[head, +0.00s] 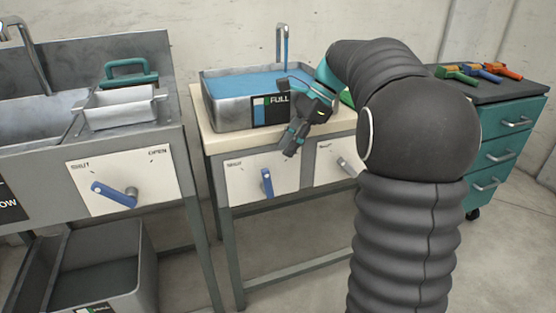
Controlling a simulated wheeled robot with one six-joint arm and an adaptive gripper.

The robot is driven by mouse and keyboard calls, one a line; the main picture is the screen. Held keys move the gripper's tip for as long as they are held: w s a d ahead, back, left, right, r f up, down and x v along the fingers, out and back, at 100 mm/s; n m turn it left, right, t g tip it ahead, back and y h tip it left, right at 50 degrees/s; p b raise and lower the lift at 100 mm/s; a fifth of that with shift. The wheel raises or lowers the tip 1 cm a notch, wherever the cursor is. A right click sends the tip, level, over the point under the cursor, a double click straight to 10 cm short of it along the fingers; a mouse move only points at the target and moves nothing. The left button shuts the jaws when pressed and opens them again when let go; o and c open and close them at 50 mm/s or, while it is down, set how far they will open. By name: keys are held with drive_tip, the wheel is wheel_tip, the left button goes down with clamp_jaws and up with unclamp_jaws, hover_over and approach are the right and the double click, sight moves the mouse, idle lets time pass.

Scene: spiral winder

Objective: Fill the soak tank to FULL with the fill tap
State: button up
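The soak tank (228,117) is a grey metal basin on a pale-topped stand, with blue water (243,85) high inside it. A label reading FULL (270,109) with a blue strip is on its front, partly covered by my gripper. A thin blue stream falls from the spout (282,40) behind the tank. Below, a blue lever (267,182) stands roughly upright on a white panel marked SHUT at its left. My gripper (290,148) points down in front of the tank, above and right of this lever, apparently clear of it. Its finger opening is too small to tell.
A second white panel with a grey lever (347,167) is to the right, partly hidden by my arm. At left, a sink unit has a blue lever (115,194) and a metal tray (122,107). A teal drawer cabinet (505,150) with coloured tools stands right.

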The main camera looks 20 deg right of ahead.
drive_tip(key=shift+v, duration=1.4)
idle(0.8)
